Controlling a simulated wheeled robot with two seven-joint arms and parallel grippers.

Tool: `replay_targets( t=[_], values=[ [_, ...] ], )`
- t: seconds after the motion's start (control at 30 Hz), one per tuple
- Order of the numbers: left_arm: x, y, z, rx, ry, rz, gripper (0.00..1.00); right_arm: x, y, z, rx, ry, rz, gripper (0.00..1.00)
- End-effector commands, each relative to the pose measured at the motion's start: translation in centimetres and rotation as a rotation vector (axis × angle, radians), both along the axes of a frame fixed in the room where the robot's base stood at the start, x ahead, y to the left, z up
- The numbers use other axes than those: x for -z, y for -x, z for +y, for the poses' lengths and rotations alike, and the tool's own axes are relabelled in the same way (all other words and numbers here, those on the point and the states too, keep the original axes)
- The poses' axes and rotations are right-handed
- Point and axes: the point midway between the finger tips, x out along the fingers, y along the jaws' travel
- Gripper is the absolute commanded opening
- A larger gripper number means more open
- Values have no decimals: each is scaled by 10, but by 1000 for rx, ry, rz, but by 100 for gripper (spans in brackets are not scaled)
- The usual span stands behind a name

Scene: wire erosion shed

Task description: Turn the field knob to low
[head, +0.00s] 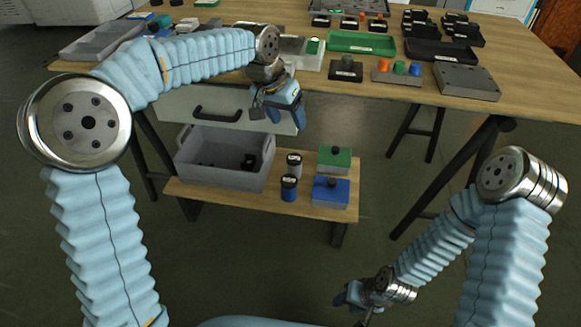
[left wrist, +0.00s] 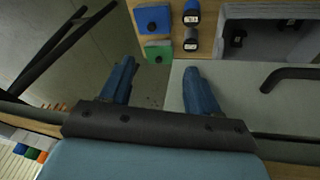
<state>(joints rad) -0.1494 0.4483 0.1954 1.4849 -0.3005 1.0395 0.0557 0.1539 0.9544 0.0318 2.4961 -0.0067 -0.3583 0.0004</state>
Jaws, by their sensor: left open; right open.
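I cannot tell for sure which part is the field knob; the labels are too small to read. A dark box with a knob on top (head: 346,68) stands at the near edge of the table (head: 540,90). A pale device with a lit green display (head: 301,52) stands left of it, partly hidden by my left arm. My left gripper (head: 278,118) is open and empty, pointing down in front of the drawer below the table edge. Its two blue fingers are apart in the left wrist view (left wrist: 160,70). My right gripper (head: 353,306) is open, low over the floor, away from the table.
A drawer with a dark handle (head: 218,114) is under the table. A low shelf (head: 230,200) holds a grey bin (head: 215,177), dark-capped canisters (head: 289,188), a green box (head: 334,158) and a blue box (head: 331,193). A green tray (head: 362,43) and grey plate (head: 466,82) are on the table.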

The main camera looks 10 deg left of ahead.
Motion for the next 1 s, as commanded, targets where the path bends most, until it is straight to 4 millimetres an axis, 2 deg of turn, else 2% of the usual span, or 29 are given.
replay_targets(
  t=[0.3,0.5,0.7,1.0],
  values=[
    [73,3,-9,-13,44,45,61,0,0,0,0,0,0,43],
    [112,10,-12,-27,71,69,61,0,0,0,0,0,0,43],
    [134,15,-14,-37,86,81,61,0,0,0,0,0,0,43],
    [139,16,-14,-40,91,83,61,0,0,0,0,0,0,43]
  ],
)
